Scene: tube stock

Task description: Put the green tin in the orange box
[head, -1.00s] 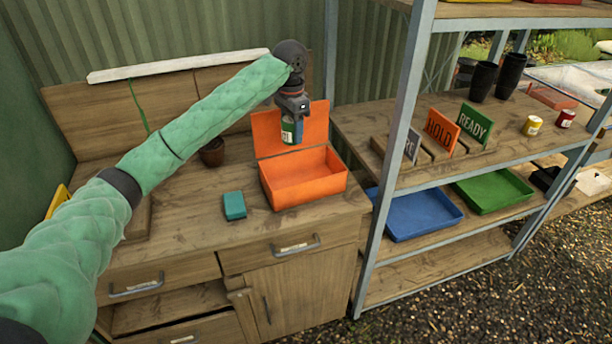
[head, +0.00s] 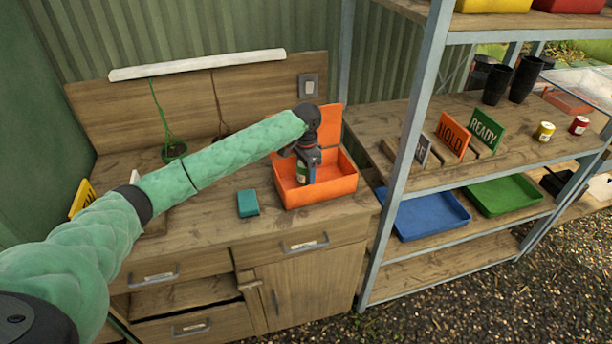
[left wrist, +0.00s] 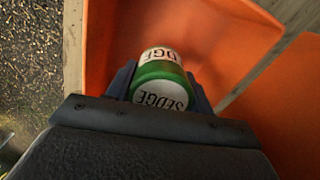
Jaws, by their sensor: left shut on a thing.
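The green tin (head: 302,172) has a white label and is held by my left gripper (head: 306,163). In the left wrist view the tin (left wrist: 162,72) sits between the two fingers, with "SEDGE" lettering on its label. The orange box (head: 335,188) stands open on the wooden bench, its lid raised at the back. The tin is over or inside the box opening, with orange walls around it in the left wrist view (left wrist: 105,45); I cannot tell whether it touches the floor of the box. My right gripper is not in view.
A teal block (head: 248,203) lies on the bench left of the box. A metal shelf rack on the right holds a blue tray (head: 430,217), a green tray (head: 500,196), signs and a yellow tin (head: 544,131).

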